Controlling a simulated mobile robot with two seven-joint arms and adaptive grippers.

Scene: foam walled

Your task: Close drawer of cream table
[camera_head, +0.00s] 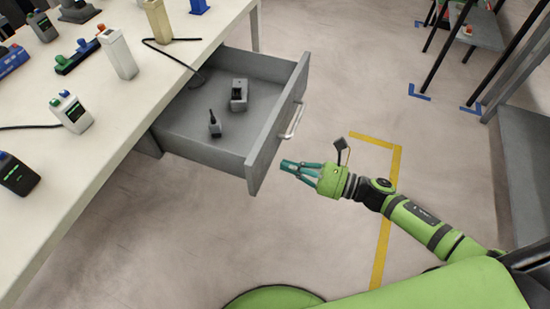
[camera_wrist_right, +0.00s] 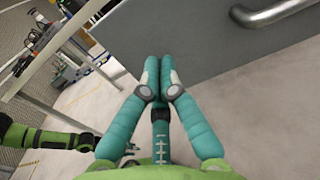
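The cream table (camera_head: 104,142) fills the left of the head view. Its grey drawer (camera_head: 181,149) is pulled well out to the right, with two small dark items inside. A pale bar handle (camera_head: 293,121) is on its front panel; the handle also shows at the top right of the right wrist view (camera_wrist_right: 278,14). My right gripper (camera_head: 284,164) has its teal fingers together, with nothing seen between them. It is just outside the drawer front, below the handle in the picture; I cannot tell if it touches. The fingertips meet in the right wrist view (camera_wrist_right: 152,62). My left gripper does not show in the head view.
Several small devices, such as a white one (camera_head: 70,112), stand on the tabletop. A dark-legged shelf (camera_head: 475,28) is at the top right, and a grey unit (camera_head: 525,165) stands at the right edge. Yellow floor tape (camera_head: 383,235) runs under my right arm. The floor before the drawer is clear.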

